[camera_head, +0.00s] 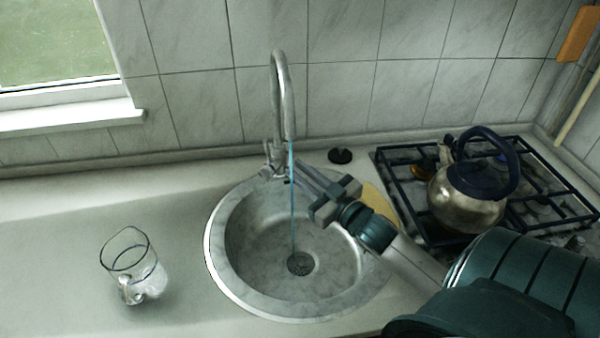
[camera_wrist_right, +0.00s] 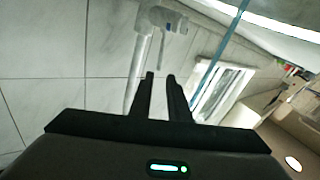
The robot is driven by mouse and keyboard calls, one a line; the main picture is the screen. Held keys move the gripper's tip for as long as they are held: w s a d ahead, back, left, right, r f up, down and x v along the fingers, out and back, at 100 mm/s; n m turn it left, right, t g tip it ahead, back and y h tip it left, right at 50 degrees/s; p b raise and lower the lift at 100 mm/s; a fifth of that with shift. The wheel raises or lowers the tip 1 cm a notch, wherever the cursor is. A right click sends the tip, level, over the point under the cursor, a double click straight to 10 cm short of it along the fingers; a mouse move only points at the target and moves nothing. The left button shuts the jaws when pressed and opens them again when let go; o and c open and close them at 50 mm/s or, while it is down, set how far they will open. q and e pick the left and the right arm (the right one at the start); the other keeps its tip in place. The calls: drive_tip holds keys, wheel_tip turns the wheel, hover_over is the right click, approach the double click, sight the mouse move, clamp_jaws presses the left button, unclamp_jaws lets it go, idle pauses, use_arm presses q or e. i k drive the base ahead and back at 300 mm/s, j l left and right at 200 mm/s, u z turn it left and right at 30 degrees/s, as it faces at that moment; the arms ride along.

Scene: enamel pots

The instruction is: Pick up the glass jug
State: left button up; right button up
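The glass jug (camera_head: 135,270) stands on the counter at the left, clear and with its handle toward the front. It is left of the sink and apart from it. My right gripper (camera_head: 302,176) is over the right back part of the sink, close to the tap and far from the jug. In the right wrist view its two fingers (camera_wrist_right: 161,78) have a narrow gap with nothing between them. The jug cannot be made out in that view. My left gripper is not in view.
The tap (camera_head: 278,90) rises behind the round sink (camera_head: 218,262), and a thin blue stream falls into it. A kettle (camera_head: 465,208) stands on the gas stove (camera_head: 540,160) at the right. The counter (camera_head: 60,225) around the jug is clear.

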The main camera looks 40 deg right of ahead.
sight(129, 256)
drive_tip(key=k+j, duration=0.1)
drive_tip(key=j, duration=0.5)
drive_tip(key=k+j, duration=0.1)
drive_tip(key=j, duration=1.05)
drive_tip(key=k+j, duration=0.15)
drive_tip(key=j, duration=0.45)
drive_tip(key=k+j, duration=0.1)
drive_tip(key=j, duration=0.5)
